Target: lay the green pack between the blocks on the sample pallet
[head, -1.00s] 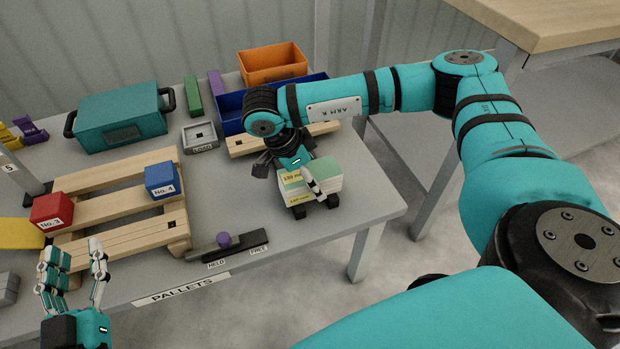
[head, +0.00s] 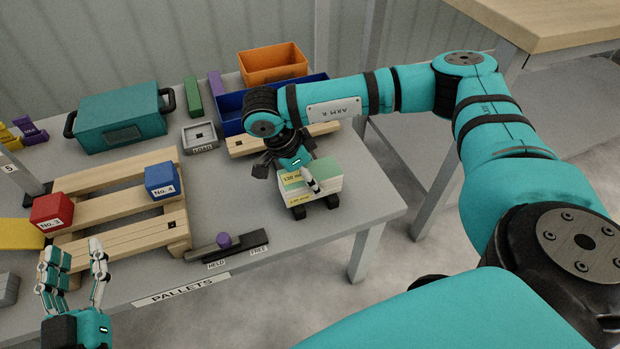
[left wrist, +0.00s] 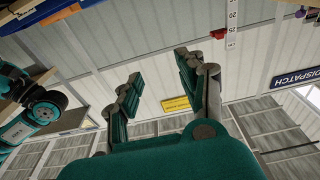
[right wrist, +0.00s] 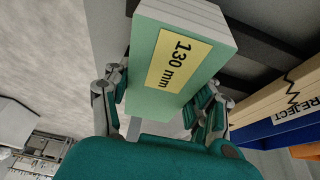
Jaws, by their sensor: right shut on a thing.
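The green pack (head: 325,171) has pale layered sides and a yellow "130 mm" label. It sits on dark supports near the table's right end. My right gripper (head: 298,180) is shut on it from above; the right wrist view shows the pack (right wrist: 185,55) between the fingers. The wooden pallet (head: 125,237) at left carries a red block No. 3 (head: 52,212) at its left and a blue block No. 4 (head: 161,181) at its right, with bare slats between. My left gripper (head: 73,252) is open and empty by the pallet's front left; its fingers (left wrist: 160,90) stand apart.
A dark slider with a purple knob (head: 224,240), marked HELD and FREE, lies between pallet and pack. Behind are a teal case (head: 122,118), a grey LOAD fixture (head: 200,136), a blue bin (head: 232,108) and an orange bin (head: 272,63). Bare tabletop lies right of the pallet.

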